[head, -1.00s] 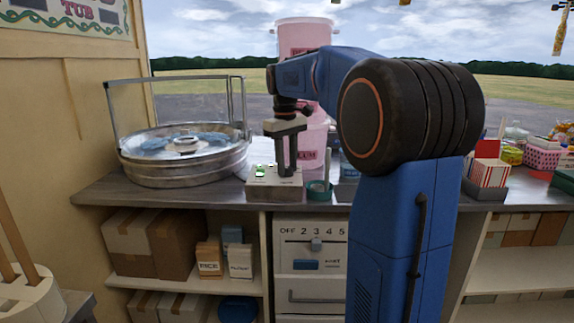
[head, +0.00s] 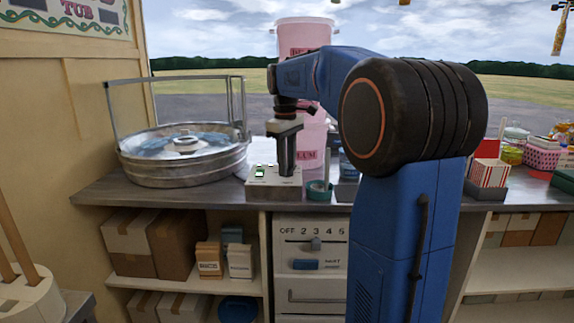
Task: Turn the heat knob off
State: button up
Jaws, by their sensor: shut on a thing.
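A pale control box (head: 272,193) stands at the front edge of the counter, left of my arm. A small green-lit switch (head: 260,174) shows on its left top. My gripper (head: 288,171) points straight down with its fingertips at the right top of the box. The jaws are shut on the heat knob there, as far as I can judge. The fingers hide the knob, so I cannot read its setting.
A round metal floss pan (head: 185,172) with a clear guard stands left of the box. A green tape roll (head: 319,192) sits close to its right. A drawer front (head: 310,270) with a slider marked OFF to 5 is below. Pink tubs (head: 303,42) rise behind.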

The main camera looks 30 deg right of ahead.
jog(key=o, duration=1)
jog(key=shift+o, duration=0.2)
notch_tip(320, 180, up, 18)
jog(key=shift+s+a+f, duration=0.2)
jog(key=shift+a+f, duration=0.05)
jog(key=shift+a, duration=0.1)
jog(key=s+a+f+m+t, duration=0.1)
jog(key=s+a+f, duration=0.4)
jog(key=s+f, duration=0.5)
jog(key=s+a+f+m+t, duration=0.2)
jog(key=s+a+f, duration=0.3)
jog(key=s+f, duration=0.5)
jog(key=s+a+f+m+t, duration=0.1)
jog(key=s+a+f, duration=0.4)
jog(key=s+f, duration=0.5)
notch_tip(320, 180, down, 5)
jog(key=shift+s+a+r+m+t+y, duration=0.1)
jog(key=shift+s+a+m+t+y, duration=0.2)
jog(key=shift+s, duration=0.05)
